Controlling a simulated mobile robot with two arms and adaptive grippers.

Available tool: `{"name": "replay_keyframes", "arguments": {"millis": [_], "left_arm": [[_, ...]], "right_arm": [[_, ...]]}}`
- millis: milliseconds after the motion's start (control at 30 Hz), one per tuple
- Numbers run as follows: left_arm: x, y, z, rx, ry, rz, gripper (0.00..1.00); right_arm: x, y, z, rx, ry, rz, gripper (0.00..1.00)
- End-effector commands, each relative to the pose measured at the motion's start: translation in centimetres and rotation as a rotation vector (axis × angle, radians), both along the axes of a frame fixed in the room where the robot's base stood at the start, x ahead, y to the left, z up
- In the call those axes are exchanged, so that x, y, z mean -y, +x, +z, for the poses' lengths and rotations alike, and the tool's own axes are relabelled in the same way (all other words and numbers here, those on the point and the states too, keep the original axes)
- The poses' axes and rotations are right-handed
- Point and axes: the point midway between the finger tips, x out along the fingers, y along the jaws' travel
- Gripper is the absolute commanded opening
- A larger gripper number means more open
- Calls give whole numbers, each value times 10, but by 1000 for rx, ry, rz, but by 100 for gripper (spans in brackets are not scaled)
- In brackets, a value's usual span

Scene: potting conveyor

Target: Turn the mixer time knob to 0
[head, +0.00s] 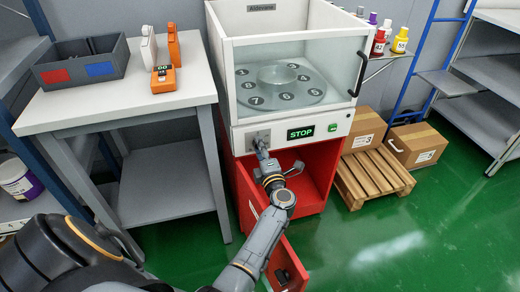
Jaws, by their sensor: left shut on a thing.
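The mixer (285,60) is a white cabinet with a clear window, standing on a red base. Its front panel carries a green-lit display (300,133) reading "STOP" and a small green switch (332,127). The time knob (256,137) is at the left of the panel, mostly covered by my left gripper (260,146). That gripper is shut on the knob, with its arm rising from below. The knob's pointer and scale cannot be read. My right gripper is not in view.
A white table (110,100) at left holds a grey bin (82,72) and an orange device (165,80). A pallet (372,178) and boxes (415,145) stand right. Green floor is clear at lower right.

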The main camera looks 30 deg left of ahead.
Motion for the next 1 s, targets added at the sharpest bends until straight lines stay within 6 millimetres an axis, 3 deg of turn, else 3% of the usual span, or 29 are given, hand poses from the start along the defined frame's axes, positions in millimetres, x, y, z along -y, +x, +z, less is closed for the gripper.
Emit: {"name": "replay_keyframes", "arguments": {"millis": [433,467,567,1000], "left_arm": [[1,0,-2,6,-10,0,2],[1,0,-2,6,-10,0,38],[1,0,-2,5,-10,0,57],[0,0,0,5,-6,0,57]], "right_arm": [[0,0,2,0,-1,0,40],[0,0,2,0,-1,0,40],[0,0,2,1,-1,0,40],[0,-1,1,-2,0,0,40]]}}
